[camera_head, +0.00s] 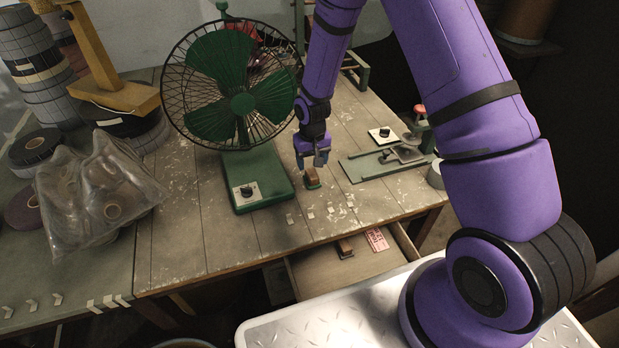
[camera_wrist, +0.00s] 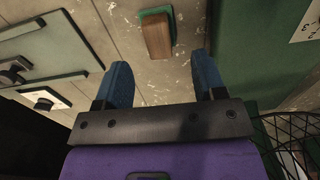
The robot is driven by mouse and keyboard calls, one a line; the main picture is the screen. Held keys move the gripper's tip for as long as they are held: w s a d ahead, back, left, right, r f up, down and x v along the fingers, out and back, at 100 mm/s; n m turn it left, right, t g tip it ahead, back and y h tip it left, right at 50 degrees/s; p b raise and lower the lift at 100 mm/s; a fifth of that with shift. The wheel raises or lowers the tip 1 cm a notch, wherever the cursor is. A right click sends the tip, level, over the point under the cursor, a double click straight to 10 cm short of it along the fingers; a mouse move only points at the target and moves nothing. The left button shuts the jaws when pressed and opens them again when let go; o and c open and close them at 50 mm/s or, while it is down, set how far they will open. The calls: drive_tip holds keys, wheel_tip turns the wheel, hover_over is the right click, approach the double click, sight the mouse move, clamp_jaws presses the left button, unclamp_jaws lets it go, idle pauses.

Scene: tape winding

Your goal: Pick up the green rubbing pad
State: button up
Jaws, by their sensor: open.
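The green rubbing pad (camera_head: 313,184) lies on the wooden table, just right of the fan's green base. It has a brown wooden block on top. In the wrist view the pad (camera_wrist: 157,34) shows at the top, its block lying a little beyond the fingertips and roughly between their lines. My gripper (camera_head: 312,159) is above the pad, pointing down, open and empty. In the wrist view its two blue fingers (camera_wrist: 163,75) stand apart with bare table between them. I see no contact between the fingers and the pad.
A caged green fan (camera_head: 238,100) stands close left of my gripper. A flat green fixture (camera_head: 380,167) lies to the right. Small pale strips line the table's front edge. An open drawer (camera_head: 340,275) below holds a brown block and a pink slip. A plastic bag (camera_head: 95,195) is far left.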

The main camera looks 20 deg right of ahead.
sight(312, 173)
drive_tip(key=shift+w+d+f, duration=0.1)
drive_tip(key=shift+w+f, duration=0.05)
drive_tip(key=shift+f, duration=1.65)
drive_tip(key=shift+w+d+f, duration=0.1)
drive_tip(key=shift+w+f, duration=0.05)
drive_tip(key=shift+f, duration=1.6)
drive_tip(key=c, duration=1)
